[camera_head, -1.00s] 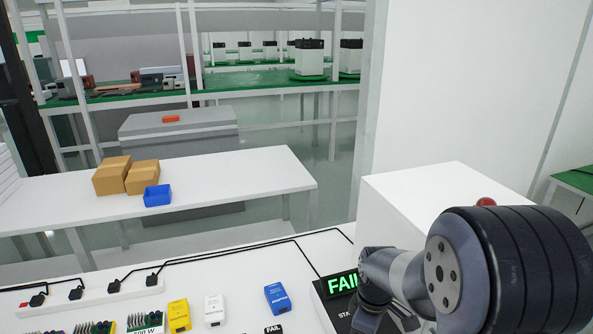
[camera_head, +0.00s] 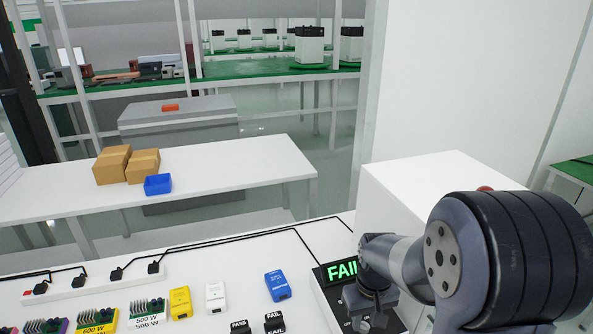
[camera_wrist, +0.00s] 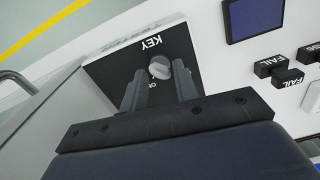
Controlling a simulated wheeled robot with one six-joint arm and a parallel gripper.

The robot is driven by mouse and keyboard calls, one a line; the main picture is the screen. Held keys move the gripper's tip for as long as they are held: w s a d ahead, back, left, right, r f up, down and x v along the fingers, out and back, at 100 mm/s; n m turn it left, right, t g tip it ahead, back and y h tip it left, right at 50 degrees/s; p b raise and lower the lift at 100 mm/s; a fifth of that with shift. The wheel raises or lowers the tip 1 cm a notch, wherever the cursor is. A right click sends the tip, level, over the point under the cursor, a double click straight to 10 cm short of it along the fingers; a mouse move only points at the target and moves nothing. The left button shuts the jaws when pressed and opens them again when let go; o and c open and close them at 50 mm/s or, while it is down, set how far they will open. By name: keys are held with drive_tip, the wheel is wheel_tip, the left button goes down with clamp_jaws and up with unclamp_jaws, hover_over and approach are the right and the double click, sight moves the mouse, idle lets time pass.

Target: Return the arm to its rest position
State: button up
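My arm reaches in from the right of the head view, over a dark tester box with a lit green FAIL display (camera_head: 343,271). My gripper (camera_wrist: 160,72) points down at a black plate marked KEY (camera_wrist: 112,72) in the wrist view. Its two grey fingers are apart, with a round grey knob (camera_wrist: 159,67) showing between their tips. Gaps show on both sides of the knob, and nothing is held. The height of the tips over the knob is hard to tell. In the head view my wrist partly hides the tester's front.
The white bench holds a blue block (camera_head: 278,286), a white block (camera_head: 215,297), a yellow block (camera_head: 180,303), black FAIL stamps (camera_head: 274,322) and several green-topped units (camera_head: 97,321). A power strip (camera_head: 90,290) with cables lies behind. A white cabinet (camera_head: 425,180) stands behind my arm.

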drive_tip(key=m, duration=0.7)
drive_tip(key=shift+m, duration=0.4)
drive_tip(key=shift+r, duration=1.25)
